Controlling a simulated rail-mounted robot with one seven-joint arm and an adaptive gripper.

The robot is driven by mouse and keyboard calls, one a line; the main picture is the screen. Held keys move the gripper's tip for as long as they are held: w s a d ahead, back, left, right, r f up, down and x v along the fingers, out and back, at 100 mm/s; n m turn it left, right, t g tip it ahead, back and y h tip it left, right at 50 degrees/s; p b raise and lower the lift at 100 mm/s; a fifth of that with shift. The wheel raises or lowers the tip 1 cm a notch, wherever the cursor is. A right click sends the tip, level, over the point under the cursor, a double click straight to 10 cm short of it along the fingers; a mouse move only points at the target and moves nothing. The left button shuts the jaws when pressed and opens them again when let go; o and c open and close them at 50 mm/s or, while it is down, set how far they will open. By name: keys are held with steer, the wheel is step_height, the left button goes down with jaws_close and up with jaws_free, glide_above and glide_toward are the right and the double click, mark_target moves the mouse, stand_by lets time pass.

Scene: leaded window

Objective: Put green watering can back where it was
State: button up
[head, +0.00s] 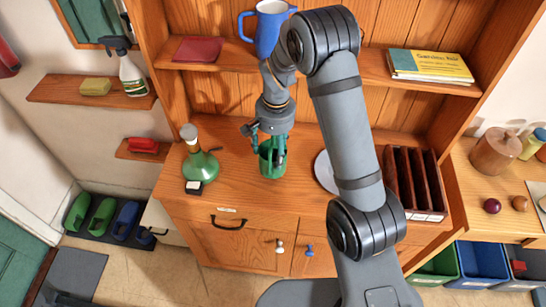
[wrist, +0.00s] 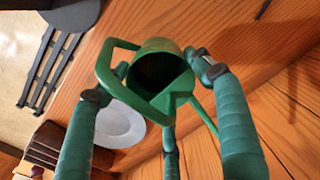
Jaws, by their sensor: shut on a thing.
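The green watering can (head: 272,163) is at the middle of the wooden cabinet's worktop (head: 240,192) in the head view. My gripper (head: 268,140) is over it and shut on it. In the wrist view the can (wrist: 150,75) shows its dark round opening and looped green handle between green padded fingers. Whether its base touches the worktop I cannot tell. A blue jug-like can (head: 266,30) stands on the shelf above.
A white plate (head: 325,172) and a brown slotted rack (head: 412,180) are to the right.

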step_height(320, 180, down, 3)
steer(key=shift+s+f+p, duration=0.1)
steer(key=shift+p, duration=0.3)
steer(key=shift+f, duration=0.2)
steer(key=shift+f, duration=0.1)
steer(key=o, duration=1.3)
